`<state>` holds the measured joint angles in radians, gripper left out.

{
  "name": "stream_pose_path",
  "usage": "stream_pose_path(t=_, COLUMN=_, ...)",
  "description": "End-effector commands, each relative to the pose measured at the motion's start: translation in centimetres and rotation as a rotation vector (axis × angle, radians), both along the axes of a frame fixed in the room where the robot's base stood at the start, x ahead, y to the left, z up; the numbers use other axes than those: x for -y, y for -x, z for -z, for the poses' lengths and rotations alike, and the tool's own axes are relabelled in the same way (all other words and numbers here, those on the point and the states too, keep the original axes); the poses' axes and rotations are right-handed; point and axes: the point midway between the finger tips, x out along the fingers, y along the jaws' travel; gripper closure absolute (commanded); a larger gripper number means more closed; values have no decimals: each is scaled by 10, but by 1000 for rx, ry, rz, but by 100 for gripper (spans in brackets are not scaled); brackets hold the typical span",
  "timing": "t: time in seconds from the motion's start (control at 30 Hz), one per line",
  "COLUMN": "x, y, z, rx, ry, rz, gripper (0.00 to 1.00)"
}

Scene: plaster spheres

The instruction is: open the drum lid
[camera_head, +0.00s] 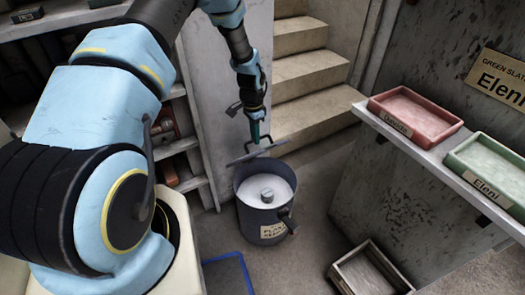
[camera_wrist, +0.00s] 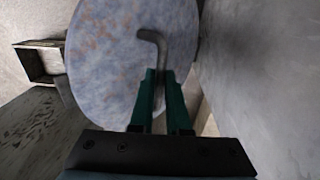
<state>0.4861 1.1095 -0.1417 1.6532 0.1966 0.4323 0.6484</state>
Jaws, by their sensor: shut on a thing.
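The drum (camera_head: 248,222) stands on the floor, a grey round can with a label on its front. Its top is uncovered and shows a pale fill, with a small grey cylinder-like thing (camera_head: 267,195) on it. The drum lid (camera_head: 257,152) is seen nearly edge-on just above the drum's back rim. In the wrist view the lid (camera_wrist: 105,65) is a mottled blue-grey disc with a bent bar handle (camera_wrist: 155,40). My gripper (camera_head: 260,134) has its green fingers (camera_wrist: 166,75) shut on that handle. Fingers partly hide the handle.
Concrete steps (camera_head: 300,60) rise behind the drum. Shelves (camera_head: 180,150) stand at left. A counter (camera_head: 400,137) at right bears a red tray (camera_head: 440,119) and a green tray (camera_head: 463,162). An open box (camera_head: 345,272) and a blue-edged mat (camera_head: 243,270) lie on the floor.

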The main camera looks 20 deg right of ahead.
Motion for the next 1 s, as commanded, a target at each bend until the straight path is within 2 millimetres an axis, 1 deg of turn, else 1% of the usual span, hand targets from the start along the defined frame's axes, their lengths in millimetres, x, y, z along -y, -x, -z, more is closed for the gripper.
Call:
stream_pose_path(t=0.03, x=-6, y=-12, z=2, rx=7, ry=-2, rz=-8, gripper=100)
stream_pose_path(t=0.1, x=-8, y=-22, z=-1, rx=6, ry=-3, rz=-7, gripper=100)
stream_pose_path(t=0.3, x=-14, y=-46, z=-5, rx=1, ry=-6, rz=-7, gripper=100)
stream_pose_path(t=0.43, x=-16, y=-57, z=-6, rx=-2, ry=-6, rz=-7, gripper=100)
stream_pose_path(t=0.63, x=-19, y=-66, z=-6, rx=-6, ry=-8, rz=-4, gripper=100)
stream_pose_path(t=1.0, x=-20, y=-68, z=-6, rx=-10, ry=-10, rz=-3, gripper=100)
